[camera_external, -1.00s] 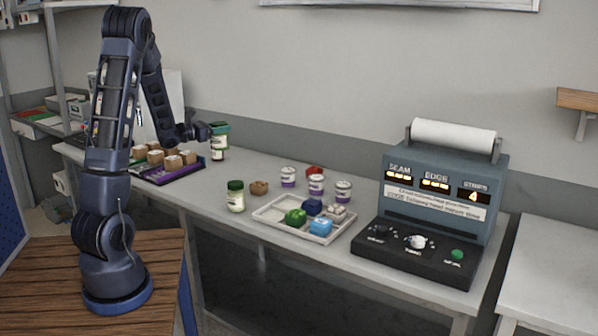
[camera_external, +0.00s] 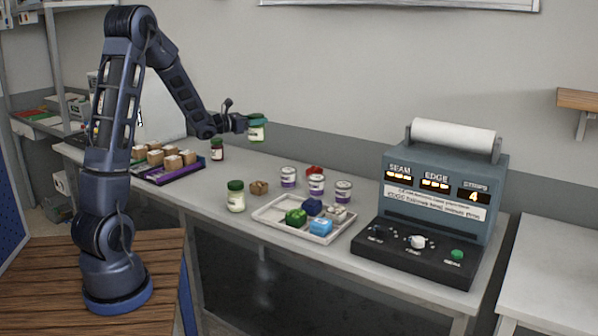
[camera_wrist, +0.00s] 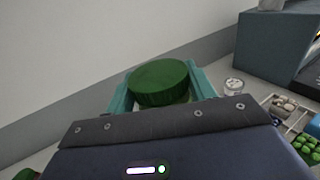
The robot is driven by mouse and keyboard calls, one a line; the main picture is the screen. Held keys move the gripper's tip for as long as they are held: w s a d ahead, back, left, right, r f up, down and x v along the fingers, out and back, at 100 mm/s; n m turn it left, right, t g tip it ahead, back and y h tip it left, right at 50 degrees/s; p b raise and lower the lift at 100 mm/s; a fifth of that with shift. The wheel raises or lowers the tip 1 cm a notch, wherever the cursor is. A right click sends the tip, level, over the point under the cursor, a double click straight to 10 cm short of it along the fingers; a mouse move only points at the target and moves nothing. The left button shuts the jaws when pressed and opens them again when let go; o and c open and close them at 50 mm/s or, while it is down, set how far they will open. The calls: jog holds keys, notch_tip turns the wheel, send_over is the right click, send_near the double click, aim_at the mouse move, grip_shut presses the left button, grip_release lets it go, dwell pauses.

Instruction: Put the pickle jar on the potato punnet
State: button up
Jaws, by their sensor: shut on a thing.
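My gripper (camera_external: 256,120) is shut on a green-lidded jar (camera_external: 257,134), apparently the pickle jar, holding it upright in the air above the back of the bench. In the wrist view its round green lid (camera_wrist: 158,82) sits between the teal fingers (camera_wrist: 160,88); the jar's body is mostly hidden. A small brown lumpy item (camera_external: 259,187), possibly the potato punnet, sits on the bench below. A pale lumpy pack (camera_external: 338,213) lies in the white tray; I cannot tell for certain which is potatoes.
Another green-lidded jar (camera_external: 236,197) stands beside the brown item. The white tray (camera_external: 264,216) also holds green and blue items. Several white-and-purple tubs (camera_external: 289,177) stand behind it. A dark-red jar (camera_external: 217,150) stands near a purple tray (camera_external: 176,175) of brown boxes. A sealing machine (camera_external: 440,200) stands right.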

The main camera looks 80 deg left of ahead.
notch_tip(320, 180, down, 17)
jog(key=shift+r, duration=0.1)
dwell(0.6)
jog(key=o, duration=1.3)
jog(key=shift+f, duration=0.2)
jog(key=shift+r, duration=0.1)
